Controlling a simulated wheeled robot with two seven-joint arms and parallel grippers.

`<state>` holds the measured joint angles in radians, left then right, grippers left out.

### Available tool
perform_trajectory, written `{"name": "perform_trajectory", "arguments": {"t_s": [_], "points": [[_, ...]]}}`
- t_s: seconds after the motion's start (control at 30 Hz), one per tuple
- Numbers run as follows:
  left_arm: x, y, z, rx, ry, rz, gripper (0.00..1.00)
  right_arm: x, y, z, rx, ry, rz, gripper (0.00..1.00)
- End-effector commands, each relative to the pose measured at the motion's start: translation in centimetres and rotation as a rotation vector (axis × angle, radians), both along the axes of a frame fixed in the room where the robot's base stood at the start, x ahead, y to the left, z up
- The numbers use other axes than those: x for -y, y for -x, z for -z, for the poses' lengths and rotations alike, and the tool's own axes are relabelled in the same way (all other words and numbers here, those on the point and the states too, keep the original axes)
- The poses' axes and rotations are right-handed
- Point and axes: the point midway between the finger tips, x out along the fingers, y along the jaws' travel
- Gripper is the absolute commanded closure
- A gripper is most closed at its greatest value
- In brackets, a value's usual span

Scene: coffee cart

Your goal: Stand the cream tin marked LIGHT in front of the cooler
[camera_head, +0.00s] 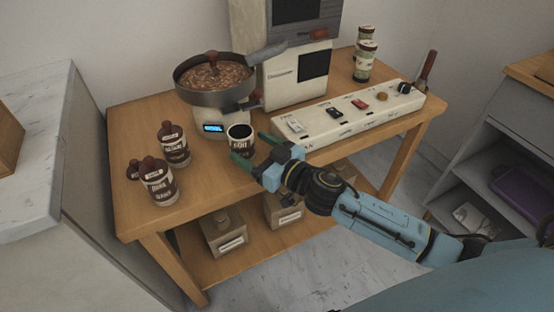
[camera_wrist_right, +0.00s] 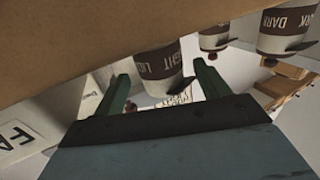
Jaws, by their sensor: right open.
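The cream tin marked LIGHT (camera_head: 240,140), with a brown band and dark top, stands upright on the wooden cart at the right front of the cooler's base. The cooler (camera_head: 207,97) is a round grey pan of brown beans above a white base with a lit blue display. My right gripper (camera_head: 253,147) is open, its green fingers on either side of the tin. The upside-down right wrist view shows the LIGHT tin (camera_wrist_right: 160,72) between the fingers, with gaps visible on both sides. My left gripper is not in view.
Several brown-banded tins (camera_head: 159,182) stand at the cart's left; one reads DARK (camera_wrist_right: 290,22) in the wrist view. A white switch panel (camera_head: 345,118) lies at the right, and a tall cream machine (camera_head: 297,75) stands behind.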

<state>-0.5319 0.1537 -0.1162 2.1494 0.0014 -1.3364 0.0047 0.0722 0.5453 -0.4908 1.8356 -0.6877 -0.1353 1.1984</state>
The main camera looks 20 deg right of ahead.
Motion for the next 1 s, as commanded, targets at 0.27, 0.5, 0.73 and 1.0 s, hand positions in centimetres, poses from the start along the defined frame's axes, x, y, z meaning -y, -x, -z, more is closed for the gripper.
{"name": "perform_trajectory", "arguments": {"t_s": [0.27, 0.5, 0.73, 1.0], "points": [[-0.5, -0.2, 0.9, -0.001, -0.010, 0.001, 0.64, 2.0, 4.5, 0.0, -0.004, -0.001, 0.000, 0.26], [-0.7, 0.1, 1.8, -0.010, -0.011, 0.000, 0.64, 3.1, 6.8, 0.0, -0.001, 0.000, 0.000, 0.26], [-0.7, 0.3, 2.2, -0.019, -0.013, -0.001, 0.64, 3.3, 7.4, 0.0, 0.000, 0.001, 0.000, 0.26], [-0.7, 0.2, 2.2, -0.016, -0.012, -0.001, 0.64, 3.3, 7.3, 0.0, 0.000, 0.001, 0.000, 0.26]]}}
